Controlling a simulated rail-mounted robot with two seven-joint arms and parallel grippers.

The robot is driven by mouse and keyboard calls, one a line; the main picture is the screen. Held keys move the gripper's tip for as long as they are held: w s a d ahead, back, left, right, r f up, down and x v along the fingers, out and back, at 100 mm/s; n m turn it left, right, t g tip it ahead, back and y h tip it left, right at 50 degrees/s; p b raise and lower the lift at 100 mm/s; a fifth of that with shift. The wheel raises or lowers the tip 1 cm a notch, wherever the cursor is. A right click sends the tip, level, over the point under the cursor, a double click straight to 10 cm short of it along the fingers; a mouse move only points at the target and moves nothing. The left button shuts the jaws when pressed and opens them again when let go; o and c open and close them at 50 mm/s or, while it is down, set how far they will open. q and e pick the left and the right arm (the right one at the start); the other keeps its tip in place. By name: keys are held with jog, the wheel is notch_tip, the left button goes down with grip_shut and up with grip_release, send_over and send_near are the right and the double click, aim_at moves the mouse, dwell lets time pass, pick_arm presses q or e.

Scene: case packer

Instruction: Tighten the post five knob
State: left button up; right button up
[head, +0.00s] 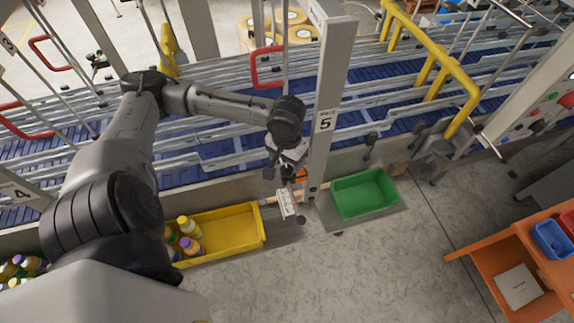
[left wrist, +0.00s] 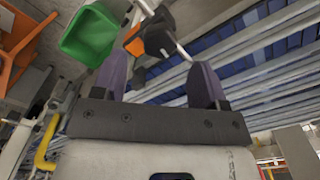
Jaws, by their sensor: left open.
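Post five (head: 325,120) is a grey upright with a "5" label, standing at the front of the conveyor. My left gripper (head: 278,173) is just left of the post's lower part, pointing down, open and empty. In the left wrist view its two dark fingers (left wrist: 160,78) are wide apart. Beyond the fingertips, a black knob-like part (left wrist: 158,36) on a metal rod shows with an orange piece (left wrist: 134,45) beside it, not between the fingers. In the head view the orange piece (head: 301,174) shows beside the gripper; the knob is mostly hidden. My right gripper is not in view.
A white tag (head: 286,203) hangs below the gripper. A yellow bin (head: 235,225) with bottles is at lower left, a green bin (head: 365,194) right of the post. Blue conveyor rails (head: 225,140) run behind. An orange cart (head: 535,250) is at right; grey floor is clear between.

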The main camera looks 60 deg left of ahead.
aim_at(287, 169)
pick_arm(q)
notch_tip(287, 169, down, 4)
jog(key=shift+r+p, duration=0.1)
jog(key=shift+p, duration=0.2)
jog(key=shift+f, duration=0.35)
jog(key=shift+c, duration=0.5)
jog(key=c, duration=0.8)
jog(key=shift+c, duration=0.2)
